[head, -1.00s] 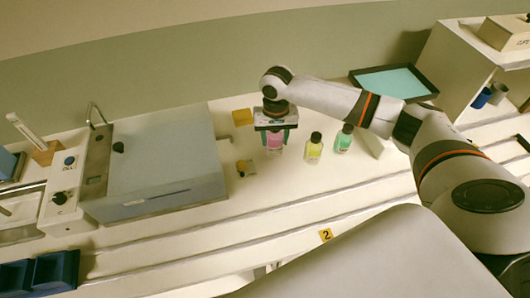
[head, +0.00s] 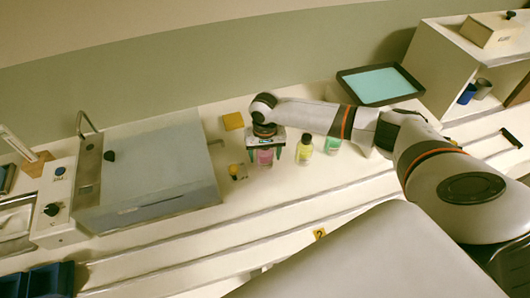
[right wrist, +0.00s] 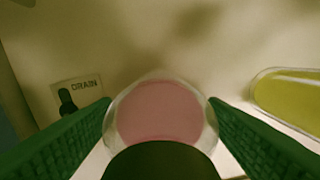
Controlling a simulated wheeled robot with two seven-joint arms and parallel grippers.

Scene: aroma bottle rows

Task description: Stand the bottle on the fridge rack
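A small pink bottle (head: 265,157) is between the green fingers of my right gripper (head: 265,154), which points down over the counter. In the right wrist view the pink bottle (right wrist: 160,112) has a dark cap close to the camera, and the fingers of the gripper (right wrist: 160,106) press in at both its sides. I cannot tell whether its base touches the counter. A yellow bottle (head: 304,151) and a green bottle (head: 332,146) stand to its right; the yellow one also shows in the right wrist view (right wrist: 290,97). I cannot make out a fridge rack for certain. My left gripper is not in view.
A large grey-blue box (head: 155,170) stands left of the gripper. A dark tray (head: 380,84) with a cyan surface and a white open shelf (head: 440,70) are at the right.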

